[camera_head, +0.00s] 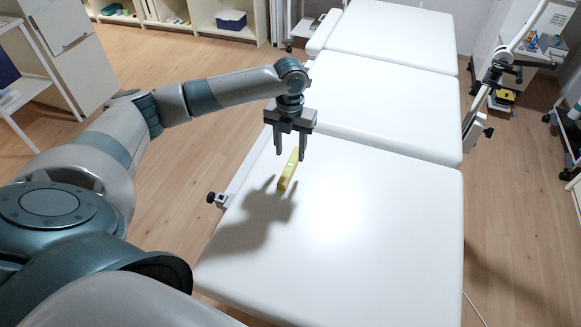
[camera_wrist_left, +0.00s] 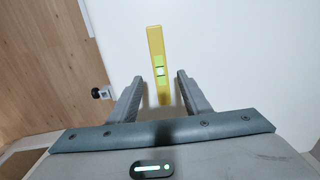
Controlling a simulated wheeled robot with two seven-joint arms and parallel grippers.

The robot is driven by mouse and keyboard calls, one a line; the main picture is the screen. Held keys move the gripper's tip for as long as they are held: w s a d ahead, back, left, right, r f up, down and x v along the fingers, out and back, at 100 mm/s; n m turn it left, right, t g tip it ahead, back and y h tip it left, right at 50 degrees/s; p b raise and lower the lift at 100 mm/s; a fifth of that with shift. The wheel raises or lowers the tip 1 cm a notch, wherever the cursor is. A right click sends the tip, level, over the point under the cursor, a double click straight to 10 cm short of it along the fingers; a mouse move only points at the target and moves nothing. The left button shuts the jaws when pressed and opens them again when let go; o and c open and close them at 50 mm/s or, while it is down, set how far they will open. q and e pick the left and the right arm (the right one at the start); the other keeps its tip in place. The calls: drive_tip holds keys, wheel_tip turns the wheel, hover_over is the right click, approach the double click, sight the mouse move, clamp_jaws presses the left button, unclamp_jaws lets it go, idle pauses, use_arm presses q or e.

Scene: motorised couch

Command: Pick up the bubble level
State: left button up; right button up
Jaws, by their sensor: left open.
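The yellow bubble level (camera_head: 289,170) with a green vial lies on the white couch (camera_head: 370,230), on its near section towards the left edge. My left gripper (camera_head: 290,155) is above the level with its fingers pointing down. In the left wrist view the level (camera_wrist_left: 157,60) runs lengthwise between the two open fingers (camera_wrist_left: 160,92) and extends beyond their tips. Both fingers are apart from the level, with a gap on each side. The level's near end is partly in shadow in the wrist view. My right gripper is not in view.
A dark knob (camera_head: 211,198) sticks out from the couch's left side, also seen in the wrist view (camera_wrist_left: 101,93). A jointed arm stand (camera_head: 493,75) is at the right of the couch. Shelves (camera_head: 225,20) stand at the back left. The couch around the level is clear.

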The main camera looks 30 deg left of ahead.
sight(290, 164)
use_arm(q)
drive_tip(key=shift+f+p, duration=0.3)
drive_tip(key=shift+f, duration=0.15)
wheel_tip(290, 164, down, 4)
drive_tip(key=shift+r+p, duration=0.1)
drive_tip(key=shift+p, duration=0.6)
drive_tip(key=shift+f, duration=0.3)
clamp_jaws()
